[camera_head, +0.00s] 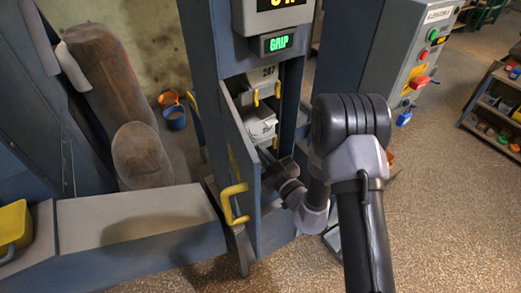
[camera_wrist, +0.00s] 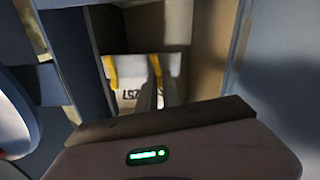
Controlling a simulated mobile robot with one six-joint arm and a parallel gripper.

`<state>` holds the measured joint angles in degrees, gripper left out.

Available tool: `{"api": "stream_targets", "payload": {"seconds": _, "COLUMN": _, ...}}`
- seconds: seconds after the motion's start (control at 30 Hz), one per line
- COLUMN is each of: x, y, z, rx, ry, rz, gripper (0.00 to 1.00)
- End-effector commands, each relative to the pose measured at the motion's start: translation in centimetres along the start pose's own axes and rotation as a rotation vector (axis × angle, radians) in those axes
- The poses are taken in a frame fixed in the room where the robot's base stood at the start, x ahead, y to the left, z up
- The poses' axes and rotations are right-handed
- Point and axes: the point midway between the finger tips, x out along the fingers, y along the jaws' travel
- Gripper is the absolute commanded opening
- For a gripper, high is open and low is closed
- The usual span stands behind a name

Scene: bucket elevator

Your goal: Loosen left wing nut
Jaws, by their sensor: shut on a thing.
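My gripper (camera_head: 273,168) reaches into the open hatch of the blue elevator casing, just below a pale bucket (camera_head: 260,124). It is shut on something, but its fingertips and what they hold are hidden. In the wrist view the gripper's body, with a green light, covers the bottom. Beyond it is a pale bucket (camera_wrist: 133,96) with dark lettering, upside down in that view, and two yellow brackets (camera_wrist: 111,72). I cannot make out the left wing nut in either view.
The hatch door (camera_head: 244,180) with a yellow handle (camera_head: 234,204) stands open left of my arm. Above the hatch, a display (camera_head: 279,43) reads GRIP. A control box (camera_head: 415,55) stands right, beyond my arm. Another bucket (camera_head: 263,76), marked 247, hangs higher inside.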

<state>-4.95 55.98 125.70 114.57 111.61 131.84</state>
Motion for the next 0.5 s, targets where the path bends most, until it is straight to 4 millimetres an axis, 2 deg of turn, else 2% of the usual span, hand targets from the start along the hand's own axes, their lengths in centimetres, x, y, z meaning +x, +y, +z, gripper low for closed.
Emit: {"api": "stream_targets", "payload": {"seconds": 0.5, "x": -0.04, "y": -0.67, "z": 0.07, "rx": -0.483, "ry": -0.002, "rz": -0.003, "gripper": 0.00}}
